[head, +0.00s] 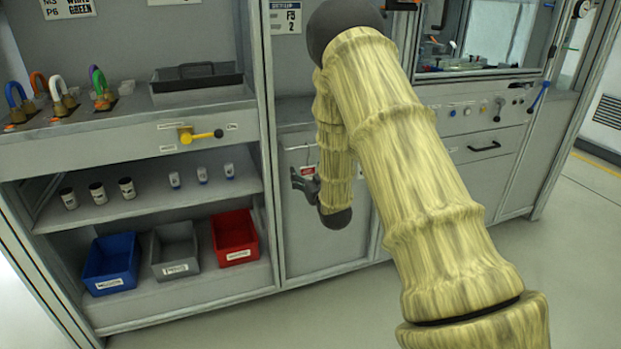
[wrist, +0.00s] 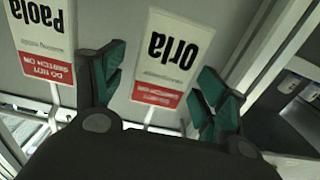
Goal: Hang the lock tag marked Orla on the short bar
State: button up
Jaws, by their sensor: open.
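The Orla tag (wrist: 171,50) is a white card with a red lower band; it appears upside down in the wrist view. My gripper (wrist: 160,66) is open, with one finger on either side of the tag in the picture; I see no grip on it. A similar tag marked Paola (wrist: 42,42) hangs to its left. In the head view my gripper (head: 302,183) is beside the grey cabinet front, near a small red and white tag (head: 308,170) whose name is too small to read. I cannot make out the short bar with certainty.
To the left, a bench carries coloured padlocks (head: 57,98) and a dark tray (head: 196,78). A yellow lever (head: 200,135) juts from its front. Below are small cups (head: 98,193) and blue (head: 110,264), grey (head: 174,251) and red (head: 234,239) bins. Floor in front is clear.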

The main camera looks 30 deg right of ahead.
jog(key=c, duration=1.2)
jog(key=shift+c, duration=0.2)
jog(key=shift+r+p, duration=0.75)
jog(key=shift+r, duration=0.25)
dwell(0.4)
jog(key=p+v, duration=0.2)
jog(key=v, duration=0.9)
jog(key=shift+s, duration=0.4)
dwell(1.7)
dwell(0.3)
